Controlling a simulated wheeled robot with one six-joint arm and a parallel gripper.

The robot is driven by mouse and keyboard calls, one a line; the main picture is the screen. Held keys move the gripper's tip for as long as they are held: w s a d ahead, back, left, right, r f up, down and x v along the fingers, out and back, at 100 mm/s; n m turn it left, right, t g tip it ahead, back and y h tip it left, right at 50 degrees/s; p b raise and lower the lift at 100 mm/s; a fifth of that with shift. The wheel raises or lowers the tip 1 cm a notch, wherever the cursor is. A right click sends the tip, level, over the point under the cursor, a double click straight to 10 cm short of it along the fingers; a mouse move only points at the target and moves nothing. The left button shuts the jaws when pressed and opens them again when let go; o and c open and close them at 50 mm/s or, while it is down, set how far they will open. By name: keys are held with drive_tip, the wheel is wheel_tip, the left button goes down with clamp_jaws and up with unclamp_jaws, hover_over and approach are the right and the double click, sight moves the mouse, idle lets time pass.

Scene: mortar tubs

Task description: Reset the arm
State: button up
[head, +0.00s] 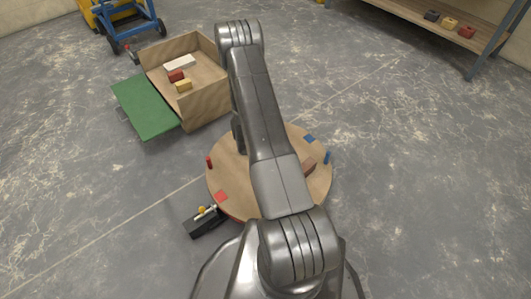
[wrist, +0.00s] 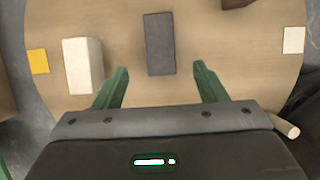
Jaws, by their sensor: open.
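My arm reaches out over a round wooden table (head: 240,203) and hides much of its middle in the head view. My gripper (wrist: 160,73) shows two green fingers spread apart in the wrist view, with nothing between them. Its fingers point at the table top. Just beyond them is a dark grey rectangle (wrist: 160,44), which may be a block or a flat patch. A white block (wrist: 83,65) stands left of the fingers, beside a yellow square (wrist: 38,61). A white square (wrist: 293,40) is at the right.
A wooden box (head: 207,108) with a green flap (head: 147,106) holds white, red and yellow blocks. A reddish-brown block (head: 309,165), a red peg (head: 209,162) and a blue peg (head: 327,157) are on the table. A black case (head: 203,222) lies on the floor. A shelf (head: 440,22) stands back right.

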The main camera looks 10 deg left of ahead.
drive_tip(key=shift+v, duration=0.9)
drive_tip(key=shift+f, duration=0.15)
drive_tip(key=b+x, duration=0.4)
drive_tip(key=x, duration=0.9)
drive_tip(key=shift+d+f, duration=0.1)
drive_tip(key=shift+f, duration=0.3)
drive_tip(key=shift+w+r+p, duration=0.1)
drive_tip(key=shift+r+p, duration=0.25)
drive_tip(key=shift+r, duration=0.1)
drive_tip(key=shift+f, duration=0.15)
